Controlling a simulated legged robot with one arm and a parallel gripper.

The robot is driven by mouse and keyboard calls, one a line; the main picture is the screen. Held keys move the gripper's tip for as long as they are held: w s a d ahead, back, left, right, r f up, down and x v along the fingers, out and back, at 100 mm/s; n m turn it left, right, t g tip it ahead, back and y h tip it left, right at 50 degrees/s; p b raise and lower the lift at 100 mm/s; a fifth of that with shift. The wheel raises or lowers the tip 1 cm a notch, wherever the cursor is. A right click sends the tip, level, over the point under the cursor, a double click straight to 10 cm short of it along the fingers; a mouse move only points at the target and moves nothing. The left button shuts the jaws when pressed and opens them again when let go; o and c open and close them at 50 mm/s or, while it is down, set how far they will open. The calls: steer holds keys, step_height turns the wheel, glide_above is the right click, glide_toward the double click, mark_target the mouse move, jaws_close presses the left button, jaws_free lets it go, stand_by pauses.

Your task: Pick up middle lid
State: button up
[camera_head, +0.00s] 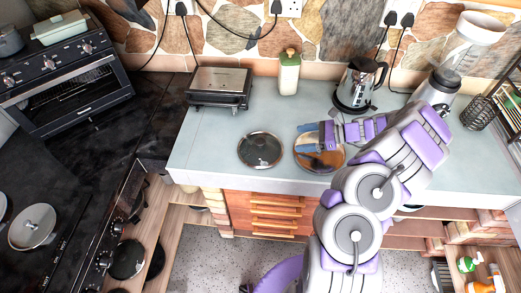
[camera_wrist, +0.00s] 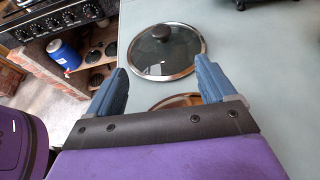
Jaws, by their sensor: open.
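A round glass lid (camera_head: 260,150) with a dark knob and steel rim lies flat on the pale counter, left of my gripper (camera_head: 309,142). In the wrist view the same glass lid (camera_wrist: 145,63) lies ahead, beyond the fingertips. A second round, copper-coloured lid or disc (camera_head: 334,163) lies to its right, partly hidden under my gripper. Its rim shows between the fingers in the wrist view (camera_wrist: 178,100). My gripper (camera_wrist: 160,68) is open, with both blue fingers apart and nothing visible held. A third, grey lid (camera_head: 33,226) sits on the stove at far left.
A toaster or grill (camera_head: 219,88), a cream bottle (camera_head: 289,73), a kettle (camera_head: 358,86) and a blender (camera_head: 438,88) stand along the back of the pale counter (camera_head: 215,145). An oven (camera_head: 75,85) is at the left. Counter around the glass lid is clear.

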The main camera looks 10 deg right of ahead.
steer(key=b, duration=0.2)
glide_toward(260, 141)
steer(key=x, duration=0.2)
steer(key=f+x, duration=0.1)
steer(key=x, duration=0.1)
steer(key=shift+s, duration=0.2)
steer(key=shift+w+b+x, duration=0.1)
steer(key=shift+b+x, duration=0.25)
steer(key=shift+x, duration=1.15)
steer(key=shift+w+b+x, duration=0.15)
steer(key=shift+b+x, duration=0.2)
steer(key=shift+x, duration=1.2)
steer(key=shift+r, duration=0.1)
steer(key=shift+c, duration=0.4)
